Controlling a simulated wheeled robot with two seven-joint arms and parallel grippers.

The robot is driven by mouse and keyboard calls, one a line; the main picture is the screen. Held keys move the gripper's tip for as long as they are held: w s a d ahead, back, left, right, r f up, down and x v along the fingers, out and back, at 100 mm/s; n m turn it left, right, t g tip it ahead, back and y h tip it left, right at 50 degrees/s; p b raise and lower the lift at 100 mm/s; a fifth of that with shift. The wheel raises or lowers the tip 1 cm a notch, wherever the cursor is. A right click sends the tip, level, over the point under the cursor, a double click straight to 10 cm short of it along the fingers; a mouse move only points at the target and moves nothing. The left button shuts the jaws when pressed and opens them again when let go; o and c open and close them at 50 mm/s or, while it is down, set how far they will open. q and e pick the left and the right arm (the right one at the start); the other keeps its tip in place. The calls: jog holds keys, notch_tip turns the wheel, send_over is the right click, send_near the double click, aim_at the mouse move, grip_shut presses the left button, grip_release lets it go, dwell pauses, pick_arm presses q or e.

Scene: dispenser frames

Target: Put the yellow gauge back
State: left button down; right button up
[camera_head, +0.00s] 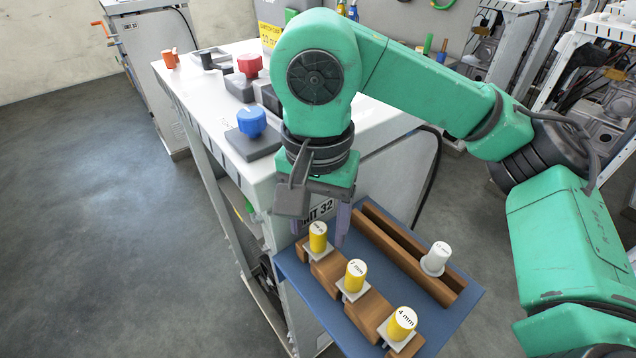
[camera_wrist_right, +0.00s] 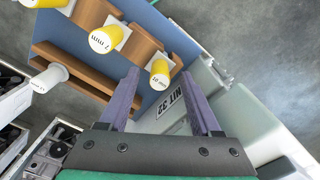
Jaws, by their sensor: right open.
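Three yellow gauges with white printed tops stand on square pale plates along a stepped brown wooden holder: a far one (camera_head: 318,237), a middle one (camera_head: 355,276) marked "mm", and a near one (camera_head: 402,324) marked 4 mm. A white gauge (camera_head: 436,259) stands in the grooved brown rack (camera_head: 400,248) to the right. My right gripper (camera_head: 322,220) points down just behind the far yellow gauge. In the right wrist view its purple fingers are spread and empty, with that far gauge (camera_wrist_right: 160,73) showing between the fingertips; whether it is between them in depth is unclear. My left gripper is out of view.
The holders sit on a blue tray (camera_head: 449,331) fixed to the side of a white bench (camera_head: 220,85). Blue (camera_head: 252,122) and red (camera_head: 250,66) knobs on dark bases stand on the bench top behind my arm. The floor at left is clear.

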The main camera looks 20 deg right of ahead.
notch_tip(320, 180, up, 13)
jog(key=p, duration=0.3)
jog(key=shift+r, duration=0.15)
